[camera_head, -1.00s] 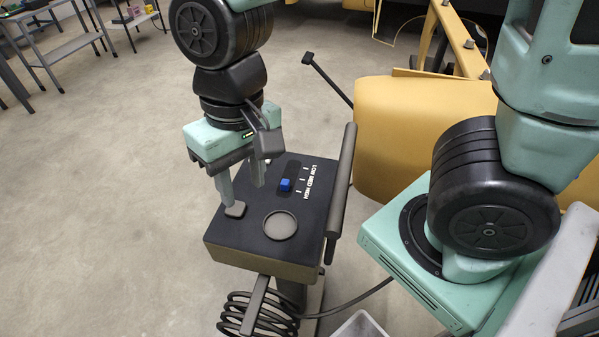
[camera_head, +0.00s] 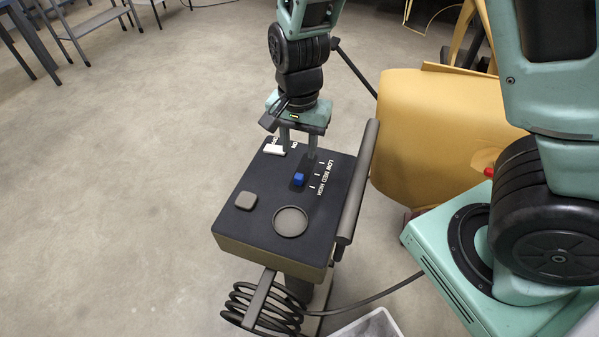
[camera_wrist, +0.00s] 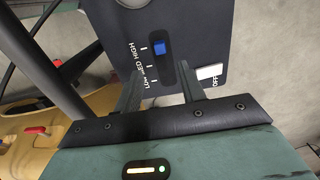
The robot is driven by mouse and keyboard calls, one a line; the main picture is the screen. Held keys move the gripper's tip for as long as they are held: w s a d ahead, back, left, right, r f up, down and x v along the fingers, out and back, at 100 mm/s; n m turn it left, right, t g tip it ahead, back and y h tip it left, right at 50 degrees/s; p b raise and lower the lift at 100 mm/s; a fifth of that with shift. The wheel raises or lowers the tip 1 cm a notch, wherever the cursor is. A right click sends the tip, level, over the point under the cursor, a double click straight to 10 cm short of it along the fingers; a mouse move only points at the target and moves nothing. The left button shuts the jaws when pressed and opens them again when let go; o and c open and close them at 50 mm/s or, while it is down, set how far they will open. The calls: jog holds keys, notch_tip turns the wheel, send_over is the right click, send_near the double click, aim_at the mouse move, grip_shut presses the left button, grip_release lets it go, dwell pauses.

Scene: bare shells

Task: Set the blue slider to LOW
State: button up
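A black-topped control box (camera_head: 255,222) stands in the middle of the head view. Its blue slider (camera_head: 299,179) sits in a dark slot beside the words LOW, MED and HIGH. In the wrist view the blue slider (camera_wrist: 159,48) is level with the HIGH mark, at the far end of the slot. My gripper (camera_head: 298,153) points down over the back of the box, near the LOW end. Its fingers are apart and empty. In the wrist view my gripper (camera_wrist: 159,83) has one finger on each side of the slot's LOW end, short of the slider. Fingertip contact with the panel is unclear.
A white ON/OFF switch (camera_head: 274,149) is beside my left finger. A grey square button (camera_head: 246,201) and a round grey disc (camera_head: 291,222) are on the near part of the top. A dark bar (camera_head: 358,185) runs along the right edge. A yellow shell (camera_head: 420,135) stands to the right.

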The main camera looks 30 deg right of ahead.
aim_at(299, 176)
notch_tip(299, 176, down, 9)
jog(key=shift+f, duration=0.2)
dwell(0.3)
grip_shut()
jog(key=w+d, duration=0.6)
